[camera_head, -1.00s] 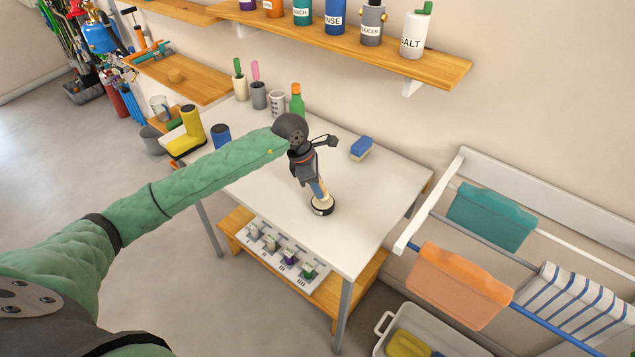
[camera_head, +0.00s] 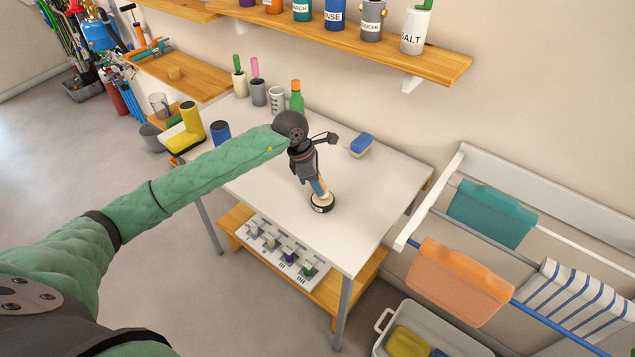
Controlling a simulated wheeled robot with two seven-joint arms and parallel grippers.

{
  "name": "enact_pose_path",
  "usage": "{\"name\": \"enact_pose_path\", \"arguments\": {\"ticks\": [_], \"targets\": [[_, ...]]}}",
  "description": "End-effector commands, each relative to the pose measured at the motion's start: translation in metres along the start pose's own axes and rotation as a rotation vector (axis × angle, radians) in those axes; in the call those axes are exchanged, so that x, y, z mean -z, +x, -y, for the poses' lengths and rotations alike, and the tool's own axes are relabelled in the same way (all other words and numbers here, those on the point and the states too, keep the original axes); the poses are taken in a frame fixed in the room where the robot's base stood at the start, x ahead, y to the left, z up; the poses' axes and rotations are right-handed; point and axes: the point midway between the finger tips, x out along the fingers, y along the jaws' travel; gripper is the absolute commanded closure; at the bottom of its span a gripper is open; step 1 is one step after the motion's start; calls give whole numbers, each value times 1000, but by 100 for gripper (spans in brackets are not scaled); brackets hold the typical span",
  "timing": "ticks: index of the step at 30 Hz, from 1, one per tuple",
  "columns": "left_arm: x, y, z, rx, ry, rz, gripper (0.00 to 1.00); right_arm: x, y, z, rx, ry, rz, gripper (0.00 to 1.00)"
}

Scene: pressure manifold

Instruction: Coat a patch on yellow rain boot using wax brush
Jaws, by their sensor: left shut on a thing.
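My left gripper (camera_head: 316,183) points down over the middle of the table, shut on a brush (camera_head: 321,200) with a blue and pale handle and a round dark-banded head. The brush head is at or just above the table top; I cannot tell if it touches. The boot is well to the left of the brush. My right gripper is not in view.
The white table (camera_head: 375,205) is clear around the brush. A blue and white sponge-like block (camera_head: 361,146) lies at the right. A drying rack (camera_head: 450,205) stands at the right.

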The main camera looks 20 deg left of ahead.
Motion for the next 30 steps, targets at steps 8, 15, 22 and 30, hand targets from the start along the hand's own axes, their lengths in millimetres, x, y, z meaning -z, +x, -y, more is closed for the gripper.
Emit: {"name": "enact_pose_path", "arguments": {"ticks": [8, 15, 22, 30], "targets": [[1, 3, 0, 0, 0, 0, 92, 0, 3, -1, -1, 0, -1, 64], [2, 5, 0, 0, 0, 0, 92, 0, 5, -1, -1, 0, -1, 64], [2, 7, 0, 0, 0, 0, 92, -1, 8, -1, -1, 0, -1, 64], [3, 8, 0, 0, 0, 0, 92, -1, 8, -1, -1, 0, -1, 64]]}}
